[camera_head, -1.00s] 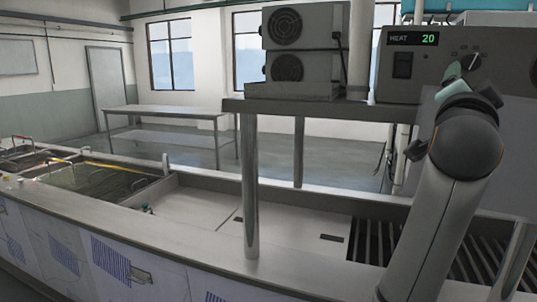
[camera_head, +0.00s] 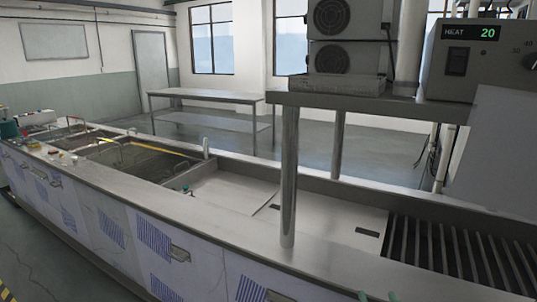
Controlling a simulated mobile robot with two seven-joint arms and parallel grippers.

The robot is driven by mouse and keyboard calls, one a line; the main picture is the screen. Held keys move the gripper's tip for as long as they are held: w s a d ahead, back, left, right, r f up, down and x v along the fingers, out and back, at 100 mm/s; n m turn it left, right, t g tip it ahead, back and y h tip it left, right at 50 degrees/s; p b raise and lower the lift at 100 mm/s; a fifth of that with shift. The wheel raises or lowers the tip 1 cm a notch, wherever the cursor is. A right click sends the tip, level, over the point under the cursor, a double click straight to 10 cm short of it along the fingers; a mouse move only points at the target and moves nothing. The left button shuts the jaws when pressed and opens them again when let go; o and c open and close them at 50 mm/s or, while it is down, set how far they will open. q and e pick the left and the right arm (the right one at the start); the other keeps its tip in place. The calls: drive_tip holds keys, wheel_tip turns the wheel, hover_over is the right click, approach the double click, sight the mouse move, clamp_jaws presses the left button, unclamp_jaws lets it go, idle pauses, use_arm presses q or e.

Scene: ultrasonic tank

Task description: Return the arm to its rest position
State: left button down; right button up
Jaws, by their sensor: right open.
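Only the green fingertips of my right gripper (camera_head: 378,297) show, at the bottom edge right of centre. They are apart, with nothing seen between them, in front of the long steel tank unit (camera_head: 230,222). The rest of my right arm is out of the frame. My left gripper is not in view.
A control box (camera_head: 475,62) reading HEAT 20 and a fan unit (camera_head: 345,45) sit on a raised shelf (camera_head: 330,98) on steel posts. A slatted rack (camera_head: 450,250) lies at the right. Basins (camera_head: 140,158) are at the left. A steel table (camera_head: 215,97) stands behind.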

drive_tip(key=s+a+f+n+g+y, duration=0.2)
drive_tip(key=s+a+f, duration=0.2)
drive_tip(key=s+f, duration=0.6)
wheel_tip(320, 180, down, 3)
drive_tip(key=shift+s+r+g+p, duration=0.1)
drive_tip(key=shift+s+g+p, duration=0.2)
drive_tip(key=shift+s+p, duration=0.05)
drive_tip(key=s+a+f+g, duration=0.1)
drive_tip(key=s+f, duration=0.2)
drive_tip(key=s, duration=0.2)
drive_tip(key=s+a+f+g+y, duration=0.1)
drive_tip(key=s+f, duration=0.1)
drive_tip(key=s, duration=0.2)
drive_tip(key=s+a+f+n+y, duration=0.1)
drive_tip(key=s+a+f, duration=0.1)
drive_tip(key=s, duration=0.3)
drive_tip(key=shift+s+f+g, duration=0.35)
drive_tip(key=shift+f+g, duration=0.05)
drive_tip(key=shift+f, duration=0.4)
drive_tip(key=shift+c, duration=0.4)
